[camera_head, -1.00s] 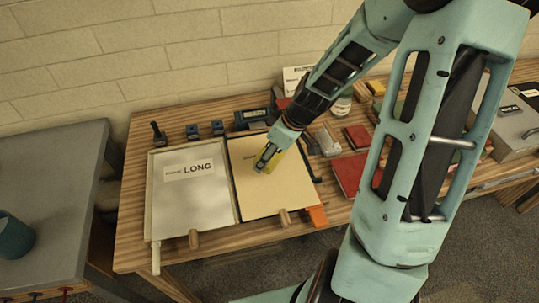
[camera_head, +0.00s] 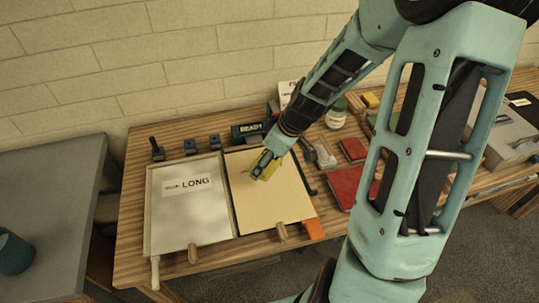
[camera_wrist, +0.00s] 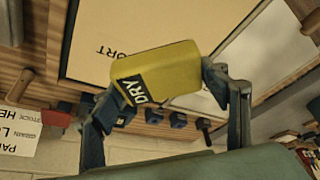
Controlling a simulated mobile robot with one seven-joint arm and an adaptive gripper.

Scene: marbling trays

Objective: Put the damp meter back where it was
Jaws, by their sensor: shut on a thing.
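The damp meter is a yellow block (camera_wrist: 165,72) with a black-and-white DRY label, seen in the wrist view between my two fingers. My gripper (camera_wrist: 163,85) is shut on it. In the head view my gripper (camera_head: 266,164) and the yellow meter (camera_head: 257,172) are over the upper part of the right-hand tray (camera_head: 236,211), which holds a cream sheet. The wrist view shows upside-down letters ending in ORT on that sheet. I cannot tell how high the meter is above the sheet. The meter's original spot cannot be made out.
The left tray (camera_head: 148,223) holds a pale sheet marked LONG. A dark READY block (camera_head: 251,131) and small blue blocks stand behind the trays. Red blocks (camera_head: 343,186), a jar (camera_head: 336,116) and a grey case (camera_head: 512,140) lie to the right. An orange piece (camera_head: 314,229) is at the tray's corner.

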